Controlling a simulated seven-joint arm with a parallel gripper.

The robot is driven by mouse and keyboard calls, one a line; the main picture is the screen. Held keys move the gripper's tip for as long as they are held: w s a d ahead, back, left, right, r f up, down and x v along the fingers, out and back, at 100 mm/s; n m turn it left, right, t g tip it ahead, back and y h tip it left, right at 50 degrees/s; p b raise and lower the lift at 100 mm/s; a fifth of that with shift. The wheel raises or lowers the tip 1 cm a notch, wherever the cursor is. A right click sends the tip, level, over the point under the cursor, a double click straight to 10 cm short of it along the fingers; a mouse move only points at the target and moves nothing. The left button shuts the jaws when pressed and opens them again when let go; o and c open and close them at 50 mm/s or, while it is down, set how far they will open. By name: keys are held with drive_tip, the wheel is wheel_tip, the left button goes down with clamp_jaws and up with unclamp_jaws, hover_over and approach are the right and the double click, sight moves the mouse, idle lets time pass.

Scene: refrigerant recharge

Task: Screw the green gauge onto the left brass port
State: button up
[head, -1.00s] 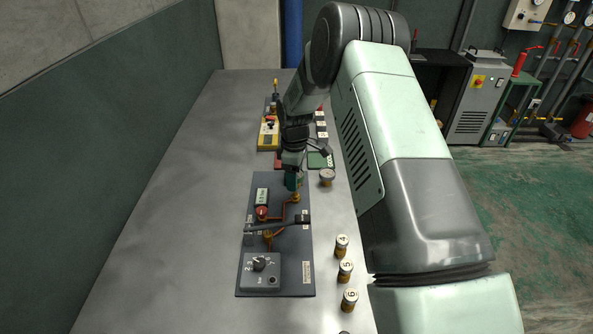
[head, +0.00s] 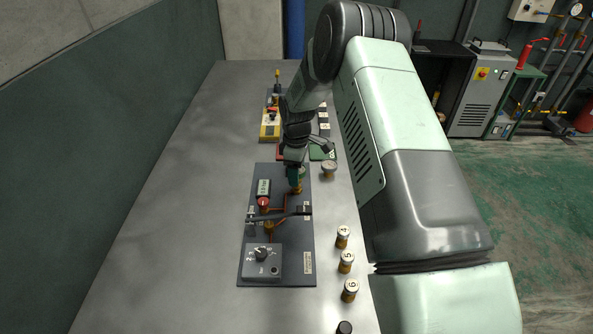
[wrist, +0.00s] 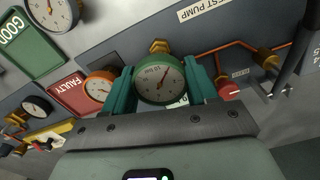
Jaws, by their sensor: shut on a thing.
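The green gauge (wrist: 160,79) has a green rim and a pale dial. My gripper (wrist: 160,88) is shut on its rim with teal fingers on both sides. In the head view my gripper (head: 294,178) is at the far end of the dark test board (head: 292,258), the gauge mostly hidden. The left brass port (wrist: 159,47) shows directly beyond the gauge's rim in the wrist view, lined up with it. Whether its thread is engaged is hidden. A second brass fitting (wrist: 267,59) sits to the right along the copper pipe.
A red FAULTY tray (wrist: 72,94) and green GOOD tray (wrist: 30,42) lie beyond the board. An orange-rimmed gauge (wrist: 100,87) is close to my left finger. A black-handled lever (head: 280,216) crosses the board. Several numbered canisters (head: 346,261) line the right edge. Bare table lies left.

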drive_tip(key=shift+f, duration=0.95)
drive_tip(key=m, duration=0.3)
drive_tip(key=shift+m, duration=0.3)
drive_tip(key=shift+w, duration=0.1)
drive_tip(key=shift+m, duration=3.4)
